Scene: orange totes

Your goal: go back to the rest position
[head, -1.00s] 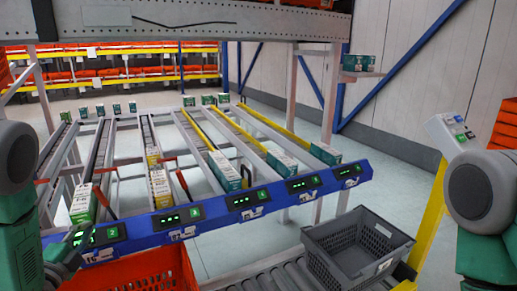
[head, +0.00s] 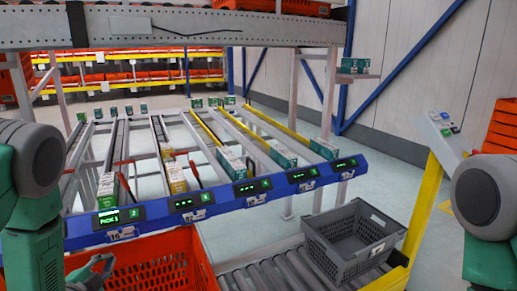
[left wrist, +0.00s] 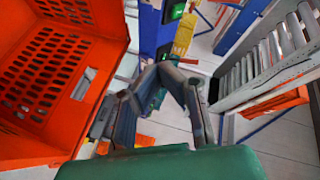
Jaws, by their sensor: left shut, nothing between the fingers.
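My left gripper (head: 92,270) is low at the left of the head view, in front of the orange tote (head: 165,262). In the left wrist view its fingers (left wrist: 165,70) come together at the tips with nothing between them. There the orange tote (left wrist: 95,45) lies to the left of the fingers, with a gap between them. My right arm shows at the right edge of the head view, but its gripper is out of view.
A flow rack with a blue front rail (head: 220,203) holds several boxes, including a white-green one (head: 106,190). A grey crate (head: 350,262) stands on the roller conveyor (head: 270,276). A yellow post (head: 424,215) stands right of it. An orange crate stack (head: 504,128) is at the far right.

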